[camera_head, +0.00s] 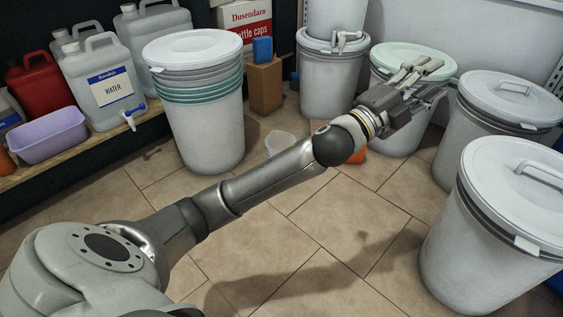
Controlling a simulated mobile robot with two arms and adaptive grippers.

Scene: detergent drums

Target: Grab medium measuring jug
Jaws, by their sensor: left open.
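A small translucent vessel (280,143) sits on the floor beside the tall drum with teal bands. It may be a measuring jug, but I cannot tell its size mark or handle. My left arm crosses in front of it and may hide part of it. My left gripper (425,78) is open and empty, with its fingers spread. In the picture it overlaps the drum with the pale green lid (393,55); I cannot tell the gap between them. My right gripper is not in view.
Lidded white drums (478,235) stand at the right, and a banded drum (205,128) stands at the left. A shelf at the left holds a water canister (108,85) and a lilac tub (48,137). An orange object (356,156) lies partly behind my arm.

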